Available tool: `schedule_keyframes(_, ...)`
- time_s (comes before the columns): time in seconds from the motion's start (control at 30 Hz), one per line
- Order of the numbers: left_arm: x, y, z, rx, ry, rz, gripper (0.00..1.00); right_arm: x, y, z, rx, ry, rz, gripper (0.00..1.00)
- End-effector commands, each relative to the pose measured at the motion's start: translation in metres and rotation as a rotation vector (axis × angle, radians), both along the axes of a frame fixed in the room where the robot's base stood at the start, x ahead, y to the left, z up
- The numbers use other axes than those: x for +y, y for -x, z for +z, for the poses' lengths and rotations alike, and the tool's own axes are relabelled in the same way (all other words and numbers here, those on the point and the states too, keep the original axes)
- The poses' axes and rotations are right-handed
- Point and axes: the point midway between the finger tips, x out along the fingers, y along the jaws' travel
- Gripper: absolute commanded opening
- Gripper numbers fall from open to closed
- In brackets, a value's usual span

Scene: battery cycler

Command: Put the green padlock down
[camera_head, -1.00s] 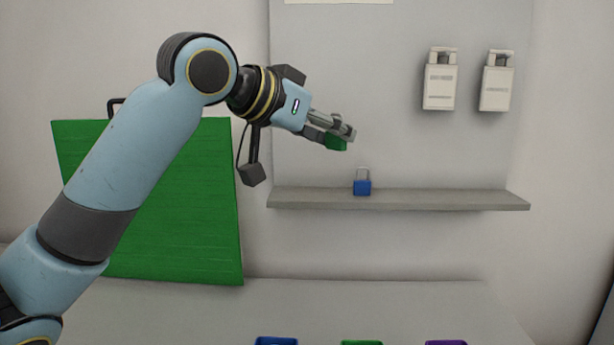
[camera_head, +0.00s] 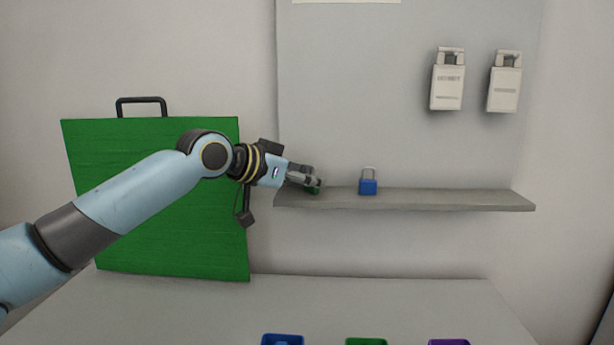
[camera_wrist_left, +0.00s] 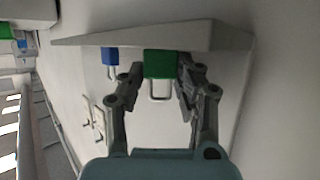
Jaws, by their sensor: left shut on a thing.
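The green padlock (camera_wrist_left: 160,64) is between the fingers of my left gripper (camera_wrist_left: 156,84) in the left wrist view, its shackle pointing toward the gripper's palm. In the head view the left gripper (camera_head: 314,182) is shut on the padlock (camera_head: 313,190), mostly hidden by the fingers, at the left end of the grey shelf (camera_head: 450,200). The padlock appears at the shelf's level; I cannot tell whether it touches it. The blue padlock (camera_head: 368,187) stands upright on the shelf to the right, and it also shows in the wrist view (camera_wrist_left: 110,56). My right gripper is out of view.
A large green panel with a black handle (camera_head: 150,220) stands left, behind my left arm. Two white boxes (camera_head: 447,85) (camera_head: 505,88) hang on the wall board. Blue, green and purple trays (camera_head: 283,339) (camera_head: 366,341) (camera_head: 449,342) sit at the table's front. The shelf's right part is clear.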

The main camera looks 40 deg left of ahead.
Motion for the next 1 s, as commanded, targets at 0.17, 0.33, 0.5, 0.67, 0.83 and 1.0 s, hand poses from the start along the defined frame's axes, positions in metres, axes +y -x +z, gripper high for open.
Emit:
schedule_keyframes(0.17, 0.000, 0.000, 0.001, -0.002, 0.000, 0.000, 0.00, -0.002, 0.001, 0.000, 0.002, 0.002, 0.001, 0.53)
schedule_keyframes(0.33, 0.000, 0.000, -0.002, -0.001, -0.001, 0.000, 0.39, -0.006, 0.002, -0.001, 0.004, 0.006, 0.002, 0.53)
schedule_keyframes(0.5, 0.000, 0.000, -0.002, -0.001, -0.001, 0.000, 0.56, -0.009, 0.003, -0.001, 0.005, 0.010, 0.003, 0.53)
schedule_keyframes(0.67, 0.000, 0.000, -0.001, -0.001, -0.001, 0.000, 0.56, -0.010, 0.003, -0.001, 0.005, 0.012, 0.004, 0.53)
schedule_keyframes(0.83, 0.002, 0.003, 0.003, -0.001, -0.005, 0.000, 0.56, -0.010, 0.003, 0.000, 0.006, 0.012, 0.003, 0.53)
schedule_keyframes(1.0, 0.007, 0.026, 0.011, 0.000, -0.012, -0.003, 0.56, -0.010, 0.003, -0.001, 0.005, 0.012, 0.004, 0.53)
